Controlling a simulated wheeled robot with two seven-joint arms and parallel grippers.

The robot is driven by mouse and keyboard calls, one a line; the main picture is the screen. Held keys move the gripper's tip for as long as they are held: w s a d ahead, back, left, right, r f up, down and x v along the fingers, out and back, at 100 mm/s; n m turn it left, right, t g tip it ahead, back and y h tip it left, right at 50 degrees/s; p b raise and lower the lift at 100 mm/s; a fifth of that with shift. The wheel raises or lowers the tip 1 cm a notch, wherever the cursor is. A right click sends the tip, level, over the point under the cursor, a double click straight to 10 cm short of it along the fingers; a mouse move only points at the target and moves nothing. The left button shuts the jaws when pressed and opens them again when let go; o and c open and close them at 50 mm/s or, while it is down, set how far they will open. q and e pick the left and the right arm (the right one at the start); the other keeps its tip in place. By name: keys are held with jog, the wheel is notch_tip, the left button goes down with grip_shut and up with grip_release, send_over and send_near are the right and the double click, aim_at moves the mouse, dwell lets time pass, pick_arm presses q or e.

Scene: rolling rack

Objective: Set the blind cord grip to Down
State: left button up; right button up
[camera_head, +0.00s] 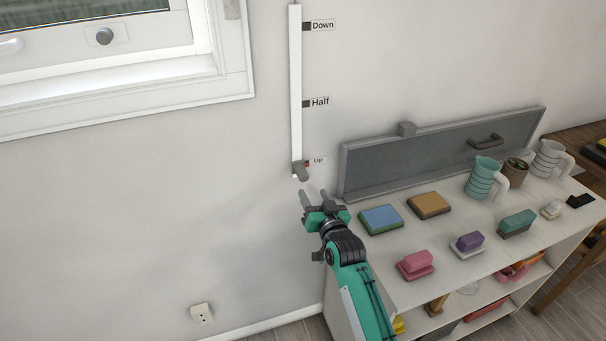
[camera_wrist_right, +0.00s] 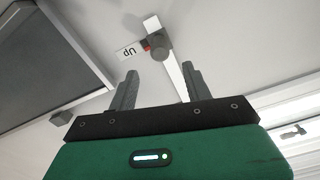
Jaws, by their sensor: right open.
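The blind cord grip (camera_head: 301,170) is a grey knob at the bottom of a white vertical track (camera_head: 296,80) on the wall, at the Up label (camera_head: 318,160). The Half label (camera_head: 320,102) and the Down label (camera_head: 323,25) sit higher along the track. My right gripper (camera_head: 315,200) is open and empty, just below the grip and apart from it. In the right wrist view, the grip (camera_wrist_right: 160,48) shows beyond and between the two open fingers. The left gripper is not in view.
A white shelf unit (camera_head: 390,270) stands at the right with sponges, brushes and mugs on top. A grey panel (camera_head: 440,150) leans along the wall behind them. A window (camera_head: 110,60) is at upper left. The wall left of the track is clear down to a socket (camera_head: 202,313).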

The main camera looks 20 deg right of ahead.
aim_at(305, 179)
jog(key=w+p, duration=0.1)
jog(key=w, duration=0.7)
jog(key=shift+w+a+p, duration=0.15)
jog(key=shift+p, duration=0.2)
jog(key=shift+w, duration=0.75)
grip_shut()
